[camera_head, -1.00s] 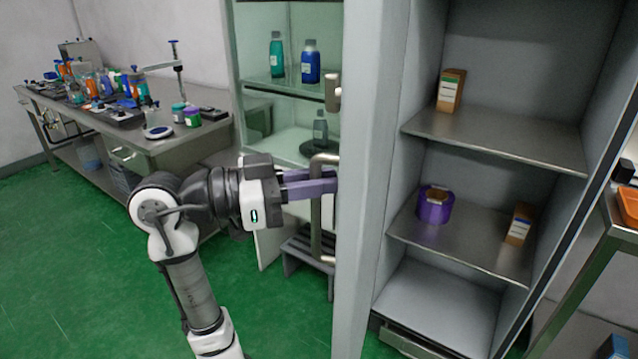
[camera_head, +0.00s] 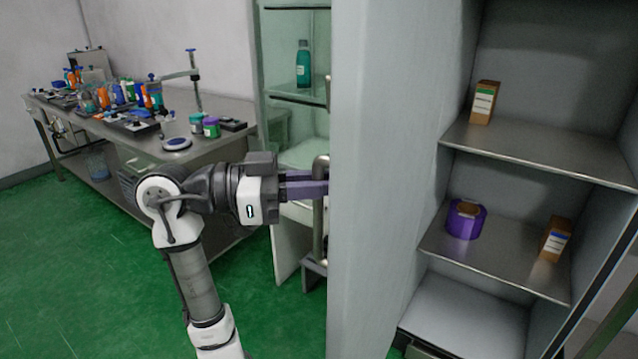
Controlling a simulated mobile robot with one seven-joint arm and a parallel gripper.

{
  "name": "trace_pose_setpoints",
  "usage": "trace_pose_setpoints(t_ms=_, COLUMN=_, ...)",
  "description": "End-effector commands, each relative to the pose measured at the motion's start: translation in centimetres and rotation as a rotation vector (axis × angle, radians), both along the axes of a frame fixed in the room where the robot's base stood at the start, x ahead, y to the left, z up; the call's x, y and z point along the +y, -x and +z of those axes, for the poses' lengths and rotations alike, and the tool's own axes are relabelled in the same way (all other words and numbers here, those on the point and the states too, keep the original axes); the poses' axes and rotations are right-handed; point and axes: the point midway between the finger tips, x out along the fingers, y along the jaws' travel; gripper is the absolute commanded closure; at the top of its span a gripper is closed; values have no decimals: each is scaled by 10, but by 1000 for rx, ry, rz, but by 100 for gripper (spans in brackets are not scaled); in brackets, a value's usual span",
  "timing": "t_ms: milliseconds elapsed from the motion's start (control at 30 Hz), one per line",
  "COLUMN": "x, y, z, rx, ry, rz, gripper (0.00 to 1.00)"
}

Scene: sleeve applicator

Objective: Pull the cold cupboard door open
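The cold cupboard door (camera_head: 385,190) is a tall pale grey panel, swung open and seen from its inner side. The open cupboard shows to its right, with metal shelves (camera_head: 545,155). The door's vertical bar handle (camera_head: 319,235) stands at its left edge, partly hidden by the door and my fingers. My gripper (camera_head: 310,184) reaches it from the left. Its purple fingers lie around the bar and look closed on it, though the far contact is hidden.
Inside the cupboard are a purple roll (camera_head: 466,220) and small boxes (camera_head: 484,102). A glass-fronted cabinet with a green bottle (camera_head: 303,64) stands behind the door. A cluttered metal bench (camera_head: 225,112) is at the left. The green floor (camera_head: 90,265) at front left is clear.

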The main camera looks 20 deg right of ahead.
Motion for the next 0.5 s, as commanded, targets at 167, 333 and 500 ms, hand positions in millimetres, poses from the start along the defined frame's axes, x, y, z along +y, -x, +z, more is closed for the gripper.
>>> trace_pose_setpoints(t_ms=167, x=1, y=1, z=-1, rx=-2, ry=-3, rz=-6, gripper=100)
trace_pose_setpoints(t_ms=333, x=1, y=1, z=-1, rx=-1, ry=-3, rz=-6, gripper=100)
trace_pose_setpoints(t_ms=500, x=1, y=1, z=-1, rx=-1, ry=-3, rz=-6, gripper=78)
